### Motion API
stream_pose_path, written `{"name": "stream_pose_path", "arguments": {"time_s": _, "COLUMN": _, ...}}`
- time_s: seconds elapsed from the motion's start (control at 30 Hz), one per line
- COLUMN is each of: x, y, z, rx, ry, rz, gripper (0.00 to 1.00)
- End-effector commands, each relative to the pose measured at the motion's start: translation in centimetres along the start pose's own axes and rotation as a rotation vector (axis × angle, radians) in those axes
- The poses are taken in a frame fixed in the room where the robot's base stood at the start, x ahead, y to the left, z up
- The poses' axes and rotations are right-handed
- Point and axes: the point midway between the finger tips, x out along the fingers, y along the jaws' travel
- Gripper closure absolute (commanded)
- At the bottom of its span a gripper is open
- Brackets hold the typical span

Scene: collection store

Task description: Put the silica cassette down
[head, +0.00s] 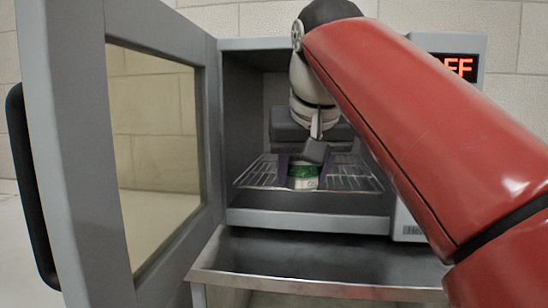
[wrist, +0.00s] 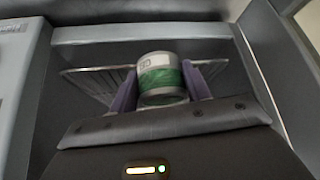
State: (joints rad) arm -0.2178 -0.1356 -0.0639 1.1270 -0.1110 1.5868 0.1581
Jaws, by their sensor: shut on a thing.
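The silica cassette is a small white cylinder with a green band (head: 303,172), inside the oven over the wire rack (head: 262,176). It also shows in the wrist view (wrist: 160,80), with a printed white label near its left side. My gripper (head: 303,173) reaches into the oven from above and is shut on the cassette, a purple finger on each side. In the wrist view the gripper (wrist: 163,88) has the cassette between both fingers. I cannot tell whether the cassette's base touches the rack.
The grey oven (head: 310,222) stands on a metal table (head: 300,262). Its door (head: 215,130) with a glass pane is swung open at the left. A red display (head: 458,67) reads what looks like OFF. The rack is bare on both sides of the cassette; oven walls are close around my arm.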

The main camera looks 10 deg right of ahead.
Motion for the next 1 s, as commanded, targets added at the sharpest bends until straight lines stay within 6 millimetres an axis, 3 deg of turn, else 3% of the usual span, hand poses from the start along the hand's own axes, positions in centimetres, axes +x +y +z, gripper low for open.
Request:
{"name": "stream_pose_path", "arguments": {"time_s": 0.1, "x": 1.3, "y": 0.0, "z": -2.3, "rx": 0.0, "ry": -0.001, "rz": 0.002, "gripper": 0.76}}
{"name": "stream_pose_path", "arguments": {"time_s": 0.37, "x": 2.6, "y": 0.0, "z": -4.1, "rx": 0.0, "ry": 0.0, "rz": 0.0, "gripper": 0.76}}
{"name": "stream_pose_path", "arguments": {"time_s": 0.6, "x": 4.4, "y": 0.0, "z": -7.1, "rx": 0.0, "ry": 0.0, "rz": 0.002, "gripper": 0.76}}
{"name": "stream_pose_path", "arguments": {"time_s": 1.0, "x": 5.2, "y": 0.0, "z": -6.4, "rx": -0.001, "ry": 0.001, "rz": 0.0, "gripper": 0.76}}
